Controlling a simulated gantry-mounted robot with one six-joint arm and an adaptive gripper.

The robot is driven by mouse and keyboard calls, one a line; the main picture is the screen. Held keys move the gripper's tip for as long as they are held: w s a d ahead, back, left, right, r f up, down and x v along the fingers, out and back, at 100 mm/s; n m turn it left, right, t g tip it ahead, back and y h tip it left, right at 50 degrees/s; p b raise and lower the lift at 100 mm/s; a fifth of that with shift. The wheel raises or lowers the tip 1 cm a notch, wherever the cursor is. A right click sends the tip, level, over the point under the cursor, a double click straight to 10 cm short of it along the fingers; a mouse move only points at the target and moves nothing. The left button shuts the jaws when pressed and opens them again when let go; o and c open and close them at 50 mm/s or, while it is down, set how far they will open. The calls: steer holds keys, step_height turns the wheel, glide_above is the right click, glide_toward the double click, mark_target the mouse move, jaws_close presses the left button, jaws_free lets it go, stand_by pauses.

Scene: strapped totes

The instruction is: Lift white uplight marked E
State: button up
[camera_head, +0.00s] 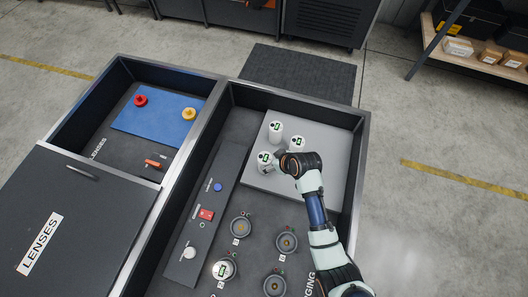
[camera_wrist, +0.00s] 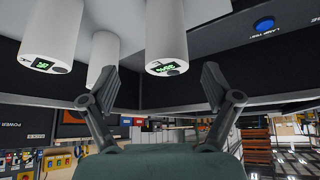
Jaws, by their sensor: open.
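Three white cylindrical uplights stand on a grey board in the head view: a rear one (camera_head: 276,130), a right one (camera_head: 297,143) and a front-left one (camera_head: 265,161). Each has a small dark display with green marks; I cannot read which is E. My gripper (camera_head: 279,160) is beside the front-left uplight, its fingers mostly hidden by my wrist. In the wrist view my gripper (camera_wrist: 160,76) is open, with a white uplight (camera_wrist: 166,35) showing between its fingertips; no grip shows. Two more uplights, a left one (camera_wrist: 51,32) and a middle one (camera_wrist: 103,53), show there.
The grey board (camera_head: 325,180) lies inside a dark, raised-walled tote. Several round charging sockets (camera_head: 286,242) lie toward the front, one holding another white uplight (camera_head: 223,269). A switch strip (camera_head: 208,205) runs along the left. The neighbouring bin has a blue mat (camera_head: 160,118).

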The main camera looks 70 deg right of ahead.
mark_target(265, 160)
steer(key=b+x, duration=0.1)
steer(key=x, duration=0.2)
steer(key=shift+w+a+b, duration=0.1)
steer(key=shift+b, duration=0.2)
steer(key=b+x, duration=0.1)
steer(key=x, duration=0.1)
steer(key=b+x, duration=0.2)
steer(key=shift+w+a, duration=0.2)
steer(key=shift+w, duration=0.1)
steer(key=shift+w+d+f, duration=0.15)
steer(key=shift+w+f, duration=0.05)
steer(key=shift+c, duration=0.2)
steer(key=shift+r, duration=0.1)
jaws_close()
